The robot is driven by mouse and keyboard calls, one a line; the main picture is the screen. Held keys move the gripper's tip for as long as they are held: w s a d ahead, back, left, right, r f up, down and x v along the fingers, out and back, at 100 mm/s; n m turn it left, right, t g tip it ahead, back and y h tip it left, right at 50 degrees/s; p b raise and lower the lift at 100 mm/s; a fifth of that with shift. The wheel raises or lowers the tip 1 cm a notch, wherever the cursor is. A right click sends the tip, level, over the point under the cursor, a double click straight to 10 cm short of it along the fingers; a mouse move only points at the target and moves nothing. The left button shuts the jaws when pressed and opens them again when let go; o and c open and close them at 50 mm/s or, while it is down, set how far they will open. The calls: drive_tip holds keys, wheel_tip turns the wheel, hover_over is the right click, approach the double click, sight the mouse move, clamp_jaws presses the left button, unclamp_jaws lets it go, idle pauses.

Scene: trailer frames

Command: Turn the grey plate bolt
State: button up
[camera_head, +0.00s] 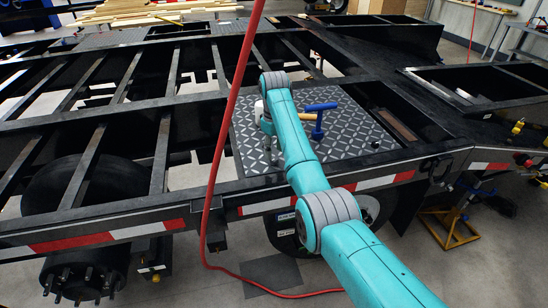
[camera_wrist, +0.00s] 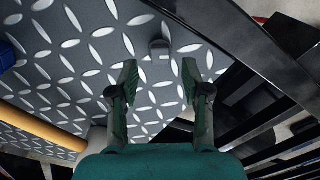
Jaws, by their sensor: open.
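The bolt cannot be made out clearly there, and the arm covers part of the plate.
A yellow handle (camera_wrist: 40,130) lies left of my gripper. Black trailer beams (camera_head: 160,150) surround the plate. A red hose (camera_head: 222,130) hangs left of my arm.

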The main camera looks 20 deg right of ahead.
sight(274, 160)
drive_tip(key=shift+f, duration=2)
clamp_jaws()
